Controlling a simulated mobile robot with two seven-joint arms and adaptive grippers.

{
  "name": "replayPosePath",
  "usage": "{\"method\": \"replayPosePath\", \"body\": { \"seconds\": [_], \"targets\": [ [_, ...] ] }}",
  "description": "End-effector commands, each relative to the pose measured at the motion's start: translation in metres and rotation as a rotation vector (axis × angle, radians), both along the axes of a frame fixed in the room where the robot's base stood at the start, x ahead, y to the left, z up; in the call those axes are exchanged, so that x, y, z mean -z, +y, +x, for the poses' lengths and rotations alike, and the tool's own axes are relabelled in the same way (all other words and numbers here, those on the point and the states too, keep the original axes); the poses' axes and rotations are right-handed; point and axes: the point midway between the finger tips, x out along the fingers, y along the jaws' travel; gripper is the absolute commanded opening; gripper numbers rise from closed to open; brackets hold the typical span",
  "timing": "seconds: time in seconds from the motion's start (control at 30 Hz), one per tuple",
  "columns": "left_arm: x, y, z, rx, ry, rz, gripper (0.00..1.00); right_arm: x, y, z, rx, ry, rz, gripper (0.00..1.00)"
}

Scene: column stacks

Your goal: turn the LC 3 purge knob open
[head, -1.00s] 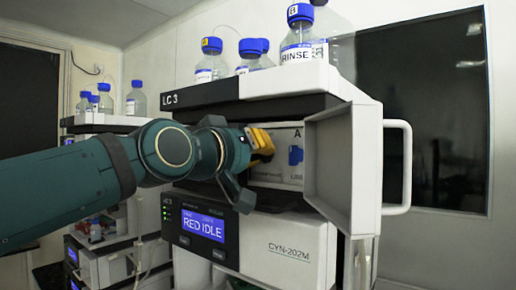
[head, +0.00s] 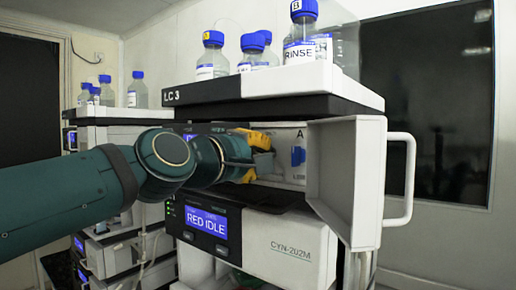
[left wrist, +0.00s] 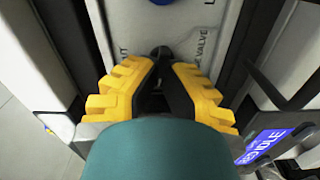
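The LC 3 unit (head: 200,93) stands in the middle of the head view with its door (head: 343,180) swung open to the right. My left gripper (head: 262,160) is inside the open bay, its yellow fingers spread one above the other. In the left wrist view a small dark knob (left wrist: 161,51) shows just beyond and between the fingertips, beside lettering that reads "VALVE". I cannot tell whether the fingers touch it. A blue knob (head: 298,155) sits to the right on the same panel. The dark knob is hidden behind the gripper in the head view. My right gripper is not in view.
Blue-capped bottles, one marked RINSE (head: 300,40), stand on top of the unit. The door's white handle (head: 408,180) juts out right. A display (head: 207,223) below the bay reads RED IDLE. Another stack (head: 105,115) stands to the left.

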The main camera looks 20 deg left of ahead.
Motion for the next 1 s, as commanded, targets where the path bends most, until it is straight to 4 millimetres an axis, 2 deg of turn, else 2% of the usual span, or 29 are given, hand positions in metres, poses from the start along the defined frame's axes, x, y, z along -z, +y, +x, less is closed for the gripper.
{"method": "replayPosePath", "body": {
  "seconds": [0.3, 0.8, 0.87, 1.0],
  "targets": [
    [-0.0008, 0.0006, -0.0001, -0.001, 0.033, -0.104, 0.0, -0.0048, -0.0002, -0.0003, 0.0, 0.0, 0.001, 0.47],
    [-0.0004, 0.0007, -0.0001, -0.001, 0.039, -0.121, 0.0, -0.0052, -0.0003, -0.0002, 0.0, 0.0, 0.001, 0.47],
    [-0.0004, 0.0007, -0.0001, -0.001, 0.039, -0.12, 0.22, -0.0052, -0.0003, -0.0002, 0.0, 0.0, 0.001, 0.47],
    [0.0, 0.0005, 0.0, -0.002, 0.041, -0.119, 0.22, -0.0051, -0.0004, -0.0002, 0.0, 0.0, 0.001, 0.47]
  ]
}}
